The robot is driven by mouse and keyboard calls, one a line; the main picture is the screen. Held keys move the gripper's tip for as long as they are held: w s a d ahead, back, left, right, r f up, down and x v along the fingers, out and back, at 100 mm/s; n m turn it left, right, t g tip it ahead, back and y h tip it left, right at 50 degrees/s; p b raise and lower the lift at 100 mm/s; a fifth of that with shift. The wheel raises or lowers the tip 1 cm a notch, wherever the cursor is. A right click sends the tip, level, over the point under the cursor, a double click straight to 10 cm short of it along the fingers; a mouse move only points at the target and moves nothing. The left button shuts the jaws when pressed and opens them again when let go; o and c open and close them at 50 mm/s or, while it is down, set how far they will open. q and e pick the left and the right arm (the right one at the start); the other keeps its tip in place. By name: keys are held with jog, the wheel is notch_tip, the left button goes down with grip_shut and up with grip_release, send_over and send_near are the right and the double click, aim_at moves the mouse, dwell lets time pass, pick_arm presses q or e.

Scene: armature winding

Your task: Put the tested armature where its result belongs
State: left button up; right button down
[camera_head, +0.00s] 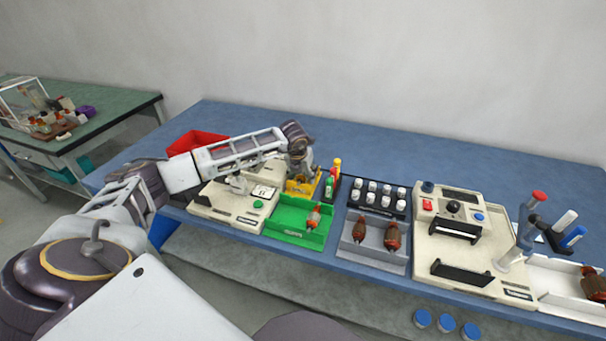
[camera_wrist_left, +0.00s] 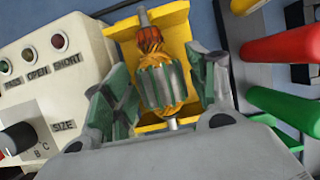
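The armature (camera_wrist_left: 160,82), with a grey-green core, orange windings and a copper-coloured end, lies in the yellow cradle (camera_wrist_left: 182,30). My left gripper (camera_wrist_left: 165,92) has a finger at each side of its core, seemingly touching; it also shows in the head view (camera_head: 299,168) over the yellow cradle (camera_head: 303,187). The tester (camera_wrist_left: 75,85) has PASS, OPEN and SHORT lamps; I cannot tell which is lit. A green bin (camera_head: 283,230) holds one armature (camera_head: 314,217). A grey bin (camera_head: 373,258) holds two armatures. A red bin (camera_head: 190,141) stands behind my left arm. My right gripper is out of view.
Red, yellow and green handled tools (camera_head: 333,177) stand close right of the cradle. A black rack (camera_head: 377,207) of white-capped pieces and a beige winding machine (camera_head: 456,240) lie farther right. A white tray (camera_head: 553,290) with an armature is at the right edge. The table's back is clear.

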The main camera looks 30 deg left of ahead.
pick_arm(q)
jog(key=shift+o, duration=0.3)
jog(key=shift+f, duration=0.1)
jog(key=v, duration=1.2)
dwell(0.9)
